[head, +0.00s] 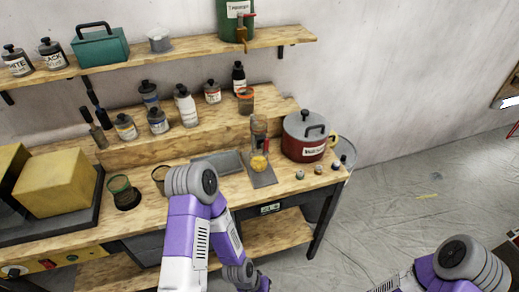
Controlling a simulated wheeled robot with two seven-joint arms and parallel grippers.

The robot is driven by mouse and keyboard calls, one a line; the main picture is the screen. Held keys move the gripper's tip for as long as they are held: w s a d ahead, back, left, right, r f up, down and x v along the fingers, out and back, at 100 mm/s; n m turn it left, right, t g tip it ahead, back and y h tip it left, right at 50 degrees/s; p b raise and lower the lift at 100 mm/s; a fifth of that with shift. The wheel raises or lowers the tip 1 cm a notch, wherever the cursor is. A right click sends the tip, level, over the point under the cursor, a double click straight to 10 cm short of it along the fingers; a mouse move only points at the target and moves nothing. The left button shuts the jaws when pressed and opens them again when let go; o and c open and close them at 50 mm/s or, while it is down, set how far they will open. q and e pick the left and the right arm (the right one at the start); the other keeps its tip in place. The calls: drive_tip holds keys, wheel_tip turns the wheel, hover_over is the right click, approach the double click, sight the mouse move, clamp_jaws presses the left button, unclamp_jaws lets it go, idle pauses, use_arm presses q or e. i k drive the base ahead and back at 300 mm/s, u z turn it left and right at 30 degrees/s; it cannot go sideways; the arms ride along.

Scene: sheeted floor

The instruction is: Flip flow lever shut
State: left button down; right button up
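A green tank (233,10) with a paper label stands on the upper shelf, cut off by the top edge of the head view. A brass-coloured tap (241,36) is on its lower front, above the shelf edge. A small red part that looks like its lever (247,17) shows there; its exact position is too small to tell. Below, on the bench, an upright glass-like piece (258,128) stands over a round yellow item (259,162) on a grey plate.
The wooden bench (223,190) holds a red pot (306,136) at right, several bottles on a raised step, a green cup (121,189) and yellow blocks (52,182) at left. A teal toolbox (100,48) sits on the shelf. The floor at right is mostly clear.

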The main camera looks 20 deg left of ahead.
sight(265, 146)
drive_tip(key=k, duration=0.65)
drive_tip(key=u, duration=0.45)
drive_tip(key=i, duration=1.05)
drive_tip(key=z, duration=0.3)
